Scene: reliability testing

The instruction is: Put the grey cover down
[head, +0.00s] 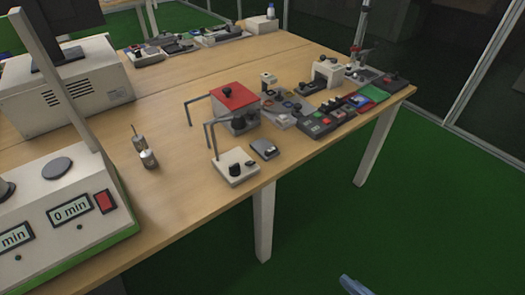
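I cannot tell for sure which thing is the grey cover. A round grey disc (57,167) lies flat on top of the white machine (83,212) at the left, above its "0 min" display. Another grey round part (7,190) on the same machine is cut off by the left edge. A small flat grey box (264,148) also lies near the table's front edge. My gripper is not recognisable in view. Only a pale blue rounded piece (356,286) shows at the bottom edge, touching none of these things, and what it belongs to is unclear.
The wooden table (190,200) holds a red-topped box (235,107), a white block with a bent grey bar (236,173), two small metal cylinders (147,158) and several control boxes at the right. Bare wood lies at the middle front. Green floor (330,235) is open in front.

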